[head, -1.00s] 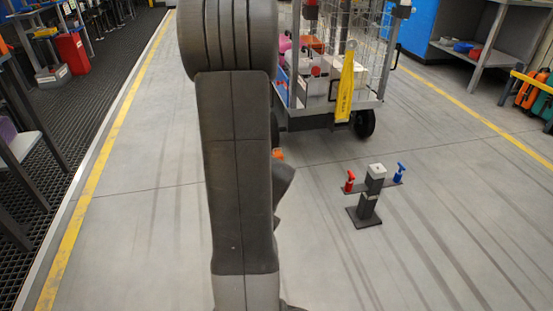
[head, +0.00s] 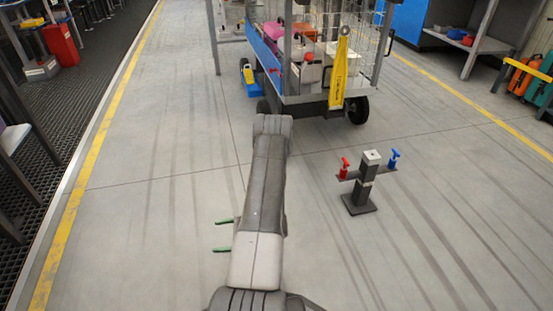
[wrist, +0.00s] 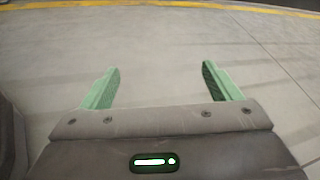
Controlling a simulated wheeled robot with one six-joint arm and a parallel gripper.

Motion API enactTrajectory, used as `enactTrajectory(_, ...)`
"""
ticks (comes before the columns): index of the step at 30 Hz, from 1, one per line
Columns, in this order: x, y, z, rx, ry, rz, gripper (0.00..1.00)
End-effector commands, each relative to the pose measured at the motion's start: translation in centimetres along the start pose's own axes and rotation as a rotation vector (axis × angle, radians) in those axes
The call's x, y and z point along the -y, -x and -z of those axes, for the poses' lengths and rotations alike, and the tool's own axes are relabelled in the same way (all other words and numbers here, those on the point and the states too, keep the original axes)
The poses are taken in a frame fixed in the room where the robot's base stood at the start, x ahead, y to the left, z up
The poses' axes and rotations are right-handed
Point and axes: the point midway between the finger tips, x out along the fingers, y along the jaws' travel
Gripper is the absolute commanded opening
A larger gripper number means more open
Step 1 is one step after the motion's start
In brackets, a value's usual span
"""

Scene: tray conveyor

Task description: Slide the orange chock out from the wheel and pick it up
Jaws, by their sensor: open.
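The cart (head: 305,98) stands at the top centre of the head view. Its dark right wheel (head: 357,110) shows clearly, and its left wheel (head: 263,107) is partly behind my arm. I cannot make out the orange chock now; my arm covers the floor just in front of the left wheel. My gripper (head: 222,235) shows as two green fingers pointing left, low over the floor area left of my arm. It is open and empty, well apart from the cart.
A dark post stand (head: 362,190) with a red and a blue handle stands right of my arm. A yellow tag (head: 341,75) hangs on the cart's front. A yellow and blue object (head: 249,80) sits left of the cart. The floor at left is clear up to the yellow line.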

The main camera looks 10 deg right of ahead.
Motion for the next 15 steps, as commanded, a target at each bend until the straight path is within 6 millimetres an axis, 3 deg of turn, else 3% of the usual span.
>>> enactTrajectory(1, -0.3, -0.6, 2.0, 0.025, -0.037, 0.043, 0.84)
enactTrajectory(9, -1.4, -3.0, 10.0, 0.147, -0.182, 0.286, 0.84)
enactTrajectory(15, -2.7, -3.8, 14.1, 0.204, -0.245, 0.423, 0.84)
